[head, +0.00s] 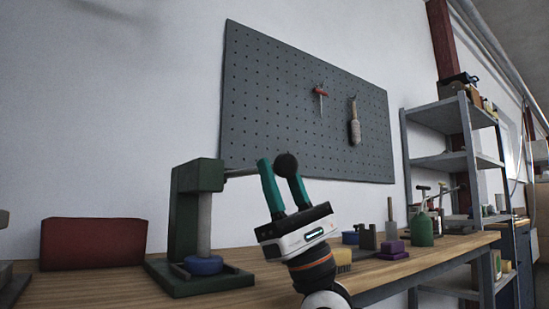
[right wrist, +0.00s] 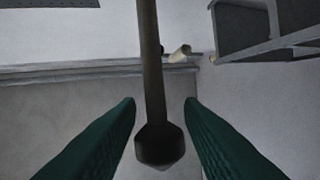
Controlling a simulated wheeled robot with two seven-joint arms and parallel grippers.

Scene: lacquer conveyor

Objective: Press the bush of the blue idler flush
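A dark green press (head: 183,215) stands on the bench at the left, with a grey ram (head: 204,225) hanging from its head. The blue idler (head: 204,265) lies on the press base under the ram; its bush cannot be made out. The press lever (head: 241,172) sticks out level to the right and ends in a dark knob (head: 287,165). My right gripper (head: 276,168) is raised at the knob, its green fingers apart. In the right wrist view the knob (right wrist: 160,148) lies between the open fingers with gaps on both sides. My left gripper is not in view.
A red box (head: 93,243) stands left of the press on the wooden bench (head: 120,290). A purple block (head: 393,250), a green bottle (head: 421,230) and another blue piece (head: 350,237) are at the right. A pegboard (head: 300,110) hangs behind.

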